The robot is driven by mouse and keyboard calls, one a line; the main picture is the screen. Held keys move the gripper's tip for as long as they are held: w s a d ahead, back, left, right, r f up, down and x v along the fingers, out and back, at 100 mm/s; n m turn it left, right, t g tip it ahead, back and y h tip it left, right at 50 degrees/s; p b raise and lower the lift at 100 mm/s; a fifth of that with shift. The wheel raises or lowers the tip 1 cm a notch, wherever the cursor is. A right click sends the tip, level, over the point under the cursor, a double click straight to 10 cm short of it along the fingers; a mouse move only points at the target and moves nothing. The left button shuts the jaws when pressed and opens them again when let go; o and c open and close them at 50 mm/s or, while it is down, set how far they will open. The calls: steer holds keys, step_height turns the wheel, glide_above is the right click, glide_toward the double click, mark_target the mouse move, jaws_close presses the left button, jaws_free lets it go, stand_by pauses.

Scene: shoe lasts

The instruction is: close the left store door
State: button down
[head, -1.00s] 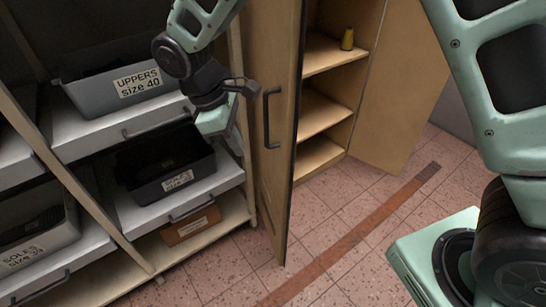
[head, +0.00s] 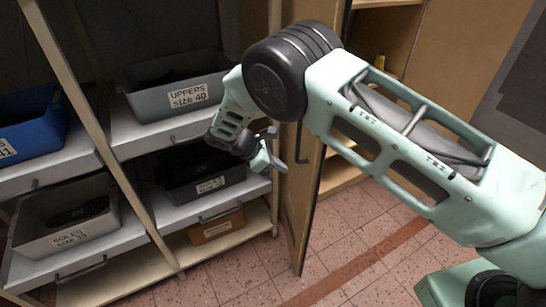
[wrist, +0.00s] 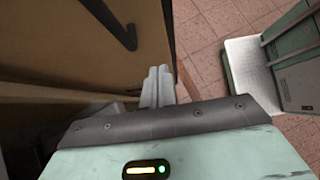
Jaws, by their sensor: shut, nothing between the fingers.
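The left store door (head: 297,218) is a tan wooden panel standing open beside the shelving in the head view. Its black handle (head: 303,160) is on the face towards the shelves and is partly hidden by my arm. In the wrist view the door (wrist: 150,45) fills the upper left, with the handle (wrist: 112,22) above my fingers. My gripper (head: 281,165) is shut and empty, at the handle side of the door; the fingertips also show in the wrist view (wrist: 157,84). I cannot tell whether they touch the panel.
The store's shelves (head: 340,175) are mostly behind my arm. Pink tiled floor (head: 365,215) is clear in front.

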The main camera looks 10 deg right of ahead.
mark_target(310, 174)
steer(key=shift+d+f+p, duration=0.5)
steer(key=shift+d, duration=0.65)
steer(key=shift+d+f+p, duration=0.45)
steer(key=shift+d+p, duration=0.1)
steer(key=shift+d, duration=0.65)
steer(key=shift+d+f+p, duration=0.5)
steer(key=shift+d, duration=0.65)
steer(key=shift+d, duration=0.1)
